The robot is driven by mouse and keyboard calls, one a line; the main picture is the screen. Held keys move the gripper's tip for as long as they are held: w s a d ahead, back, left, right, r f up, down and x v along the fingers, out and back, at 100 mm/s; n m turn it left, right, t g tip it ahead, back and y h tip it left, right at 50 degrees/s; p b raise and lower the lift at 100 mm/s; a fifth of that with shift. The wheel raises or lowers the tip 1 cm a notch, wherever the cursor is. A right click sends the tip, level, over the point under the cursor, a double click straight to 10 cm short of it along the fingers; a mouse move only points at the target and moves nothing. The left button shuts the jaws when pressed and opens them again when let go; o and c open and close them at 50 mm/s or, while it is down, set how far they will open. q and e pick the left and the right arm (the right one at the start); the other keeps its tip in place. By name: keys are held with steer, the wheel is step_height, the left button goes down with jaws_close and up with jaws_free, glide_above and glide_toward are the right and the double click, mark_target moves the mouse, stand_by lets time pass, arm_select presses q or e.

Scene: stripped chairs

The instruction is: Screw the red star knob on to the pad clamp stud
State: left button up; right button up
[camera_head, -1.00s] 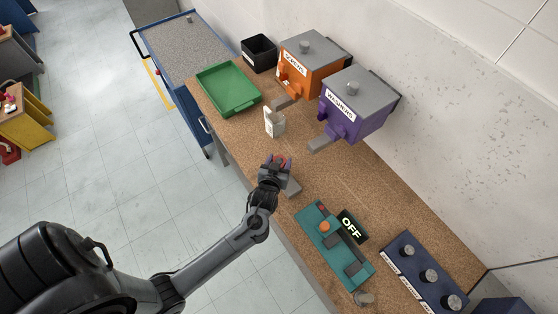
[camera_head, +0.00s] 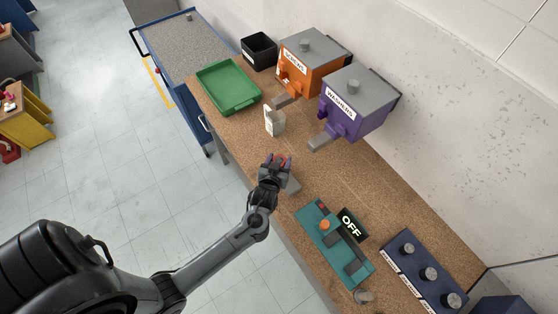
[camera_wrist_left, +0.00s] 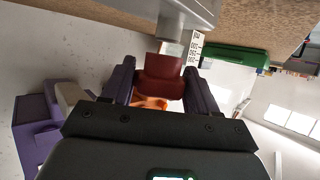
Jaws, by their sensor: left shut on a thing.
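My left gripper (camera_head: 277,160) is over the near edge of the workbench. It is shut on the red star knob (camera_wrist_left: 160,82), which sits between the purple fingers in the wrist view. A grey metal piece (camera_wrist_left: 190,12), seemingly the pad clamp, reaches down from the top of the wrist view; its narrower pale end (camera_wrist_left: 171,48), likely the stud, meets or overlaps the knob's edge. I cannot tell whether any thread is engaged. In the head view, a grey block (camera_head: 293,186) shows beside the gripper. My right gripper is not in view.
The cork-topped bench holds a green tray (camera_head: 228,87), a black bin (camera_head: 259,51), an orange dispenser (camera_head: 314,66), a purple dispenser (camera_head: 354,104) and a small white bottle (camera_head: 274,121). A teal fixture (camera_head: 333,244) stands by an OFF sign (camera_head: 350,225); a blue knob box (camera_head: 426,273) is beyond.

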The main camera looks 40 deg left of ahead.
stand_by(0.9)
arm_select(q)
steer(key=shift+f, duration=0.2)
stand_by(0.3)
steer(key=shift+f+b, duration=0.65)
steer(key=shift+f, duration=0.45)
steer(key=o, duration=1.1)
steer(key=shift+o, duration=0.2)
